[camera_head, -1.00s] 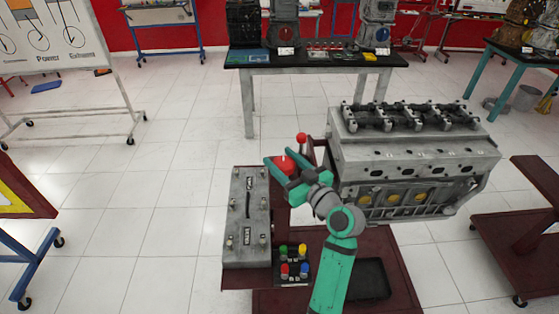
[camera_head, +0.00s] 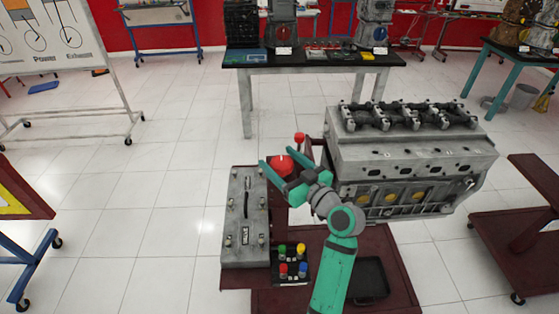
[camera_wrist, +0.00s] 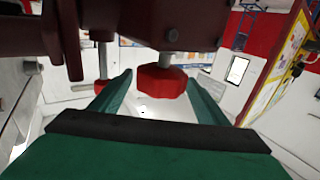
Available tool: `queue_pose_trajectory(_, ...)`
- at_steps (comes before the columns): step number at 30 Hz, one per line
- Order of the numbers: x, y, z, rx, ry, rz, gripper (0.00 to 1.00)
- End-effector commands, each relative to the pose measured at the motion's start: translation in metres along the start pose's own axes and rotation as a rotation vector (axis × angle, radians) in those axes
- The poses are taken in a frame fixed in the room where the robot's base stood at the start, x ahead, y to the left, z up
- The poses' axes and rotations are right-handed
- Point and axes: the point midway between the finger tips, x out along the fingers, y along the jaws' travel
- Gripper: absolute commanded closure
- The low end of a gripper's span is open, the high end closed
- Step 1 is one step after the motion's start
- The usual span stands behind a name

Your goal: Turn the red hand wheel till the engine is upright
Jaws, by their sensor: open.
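The grey engine block (camera_head: 410,160) is mounted on a dark red stand (camera_head: 392,255) and looks upright in the head view, with its valve gear on top. The red hand wheel (camera_head: 283,166) is at the left of the engine, partly hidden by my gripper. In the wrist view the red hand wheel (camera_wrist: 162,80) hangs on a short shaft between and beyond the fingers. My gripper (camera_head: 280,168) is open, its teal fingers on either side of the wheel. In the wrist view my gripper (camera_wrist: 158,88) shows a gap between each finger and the wheel.
A red knob on a lever (camera_head: 299,137) stands just behind the wheel. A grey control box (camera_head: 245,215) and a tray of coloured knobs (camera_head: 291,262) sit at the stand's left. A black-topped table (camera_head: 310,60) stands behind.

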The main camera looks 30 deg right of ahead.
Motion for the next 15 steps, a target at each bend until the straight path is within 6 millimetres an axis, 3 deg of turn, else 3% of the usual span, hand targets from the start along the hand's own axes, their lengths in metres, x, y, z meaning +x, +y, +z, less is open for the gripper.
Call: queue_pose_trajectory(15,-0.086,0.003,0.001,0.0,0.0,0.007,0.31)
